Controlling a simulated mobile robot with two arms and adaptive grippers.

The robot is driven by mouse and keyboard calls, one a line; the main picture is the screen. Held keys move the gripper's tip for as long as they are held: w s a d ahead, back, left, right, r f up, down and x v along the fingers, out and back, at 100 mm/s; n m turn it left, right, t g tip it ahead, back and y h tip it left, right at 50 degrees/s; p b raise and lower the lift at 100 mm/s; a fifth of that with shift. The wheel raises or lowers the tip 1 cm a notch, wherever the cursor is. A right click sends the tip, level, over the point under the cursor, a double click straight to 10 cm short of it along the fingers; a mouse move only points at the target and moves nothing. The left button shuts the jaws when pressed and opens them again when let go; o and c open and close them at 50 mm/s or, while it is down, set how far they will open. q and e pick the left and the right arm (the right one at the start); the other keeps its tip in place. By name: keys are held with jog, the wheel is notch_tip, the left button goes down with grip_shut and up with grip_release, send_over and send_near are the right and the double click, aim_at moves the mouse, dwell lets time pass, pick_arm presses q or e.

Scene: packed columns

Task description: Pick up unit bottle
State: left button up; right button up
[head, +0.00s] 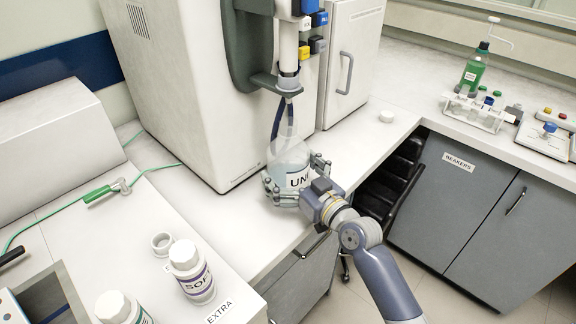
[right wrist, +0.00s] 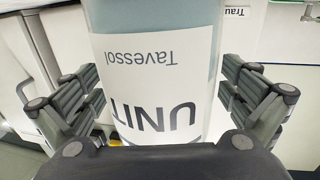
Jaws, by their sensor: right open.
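The unit bottle (head: 289,158) is clear with bluish liquid and a white label reading "UNI". It stands upright on the white counter below the dispenser nozzle (head: 288,84) of the large white machine. My right gripper (head: 296,178) is open, with its fingers on either side of the bottle's lower body. In the right wrist view the bottle (right wrist: 150,75) fills the space between the fingers, and its label reads "UNIT" and "Tavessol" upside down. I cannot tell whether the fingers touch it. My left gripper is not in view.
A white "SOF" bottle (head: 192,271), another white bottle (head: 120,308) and a small white ring-shaped item (head: 162,243) stand at the lower left. A rack of tubes (head: 473,112) and a green bottle (head: 474,70) stand on the right counter. The grey beakers cabinet (head: 450,200) is below.

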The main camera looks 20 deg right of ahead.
jog(key=shift+w, duration=0.15)
jog(key=c, duration=1.3)
jog(key=shift+r, duration=0.2)
jog(key=c, duration=0.4)
